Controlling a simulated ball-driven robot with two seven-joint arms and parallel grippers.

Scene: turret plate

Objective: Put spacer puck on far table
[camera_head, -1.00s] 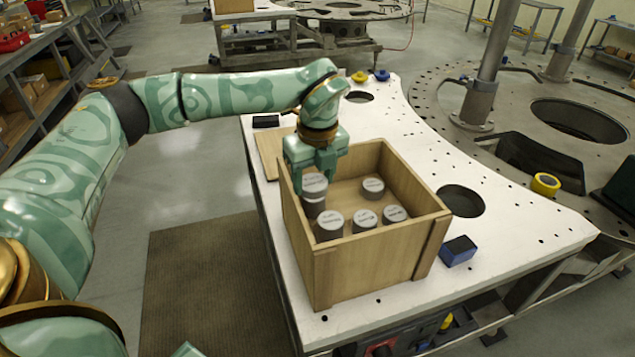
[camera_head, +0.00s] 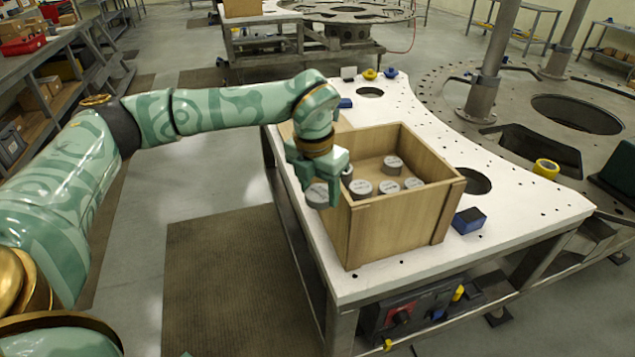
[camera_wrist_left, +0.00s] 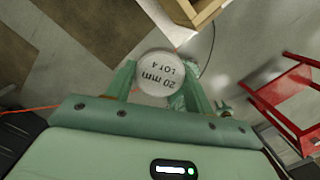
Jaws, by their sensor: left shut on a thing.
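My left gripper (camera_head: 318,185) is shut on a grey spacer puck (camera_head: 317,196) with a pale labelled top. In the left wrist view the puck (camera_wrist_left: 160,75) reads "20 mm LOT 4" and sits between the two fingers (camera_wrist_left: 160,92), with floor behind it. The gripper is just outside the left wall of the wooden crate (camera_head: 392,217), by the near table's left edge. Several more pucks (camera_head: 361,188) stand inside the crate. A far table (camera_head: 258,18) stands at the top of the head view. My right gripper is not in view.
The near white table (camera_head: 440,120) carries the crate, a blue block (camera_head: 468,220) and small yellow and blue items at its back. A box (camera_head: 242,7) stands on the far table. Open floor (camera_head: 225,150) and a brown mat (camera_head: 240,270) lie left of the near table.

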